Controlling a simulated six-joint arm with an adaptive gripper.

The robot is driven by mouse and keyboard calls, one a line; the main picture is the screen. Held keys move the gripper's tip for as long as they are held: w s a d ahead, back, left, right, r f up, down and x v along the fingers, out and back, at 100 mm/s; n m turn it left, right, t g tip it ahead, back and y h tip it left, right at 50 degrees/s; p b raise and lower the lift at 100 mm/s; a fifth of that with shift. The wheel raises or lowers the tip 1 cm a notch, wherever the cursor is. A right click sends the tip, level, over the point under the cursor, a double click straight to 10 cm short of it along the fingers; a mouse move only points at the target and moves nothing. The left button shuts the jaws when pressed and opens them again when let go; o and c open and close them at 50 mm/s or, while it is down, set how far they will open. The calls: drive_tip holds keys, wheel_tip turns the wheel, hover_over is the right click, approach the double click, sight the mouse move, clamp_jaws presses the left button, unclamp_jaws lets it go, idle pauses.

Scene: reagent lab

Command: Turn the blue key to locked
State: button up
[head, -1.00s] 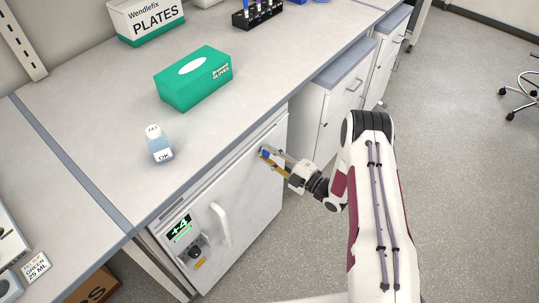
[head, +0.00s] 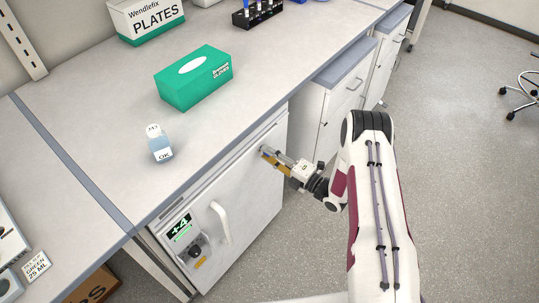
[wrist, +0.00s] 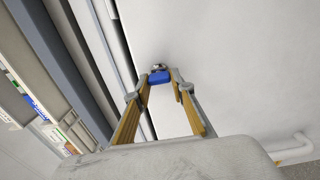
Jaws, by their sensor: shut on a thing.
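The blue key (wrist: 160,77) sits in a round metal lock on the white fridge door (head: 240,195), near the door's upper right corner in the head view. My gripper (head: 264,151) reaches the door there from the right. In the wrist view my gripper (wrist: 161,84) has its two yellow-padded fingers on either side of the key's blue head, shut on it. In the head view the fingers hide the key. The exact angle of the key and any lock marks are too small to tell.
The door has a white handle (head: 220,222) and a display reading +4 (head: 181,227). The floor (head: 460,160) at right is open.

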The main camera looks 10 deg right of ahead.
drive_tip(key=o, duration=1.1)
drive_tip(key=v, duration=1.2)
idle(0.4)
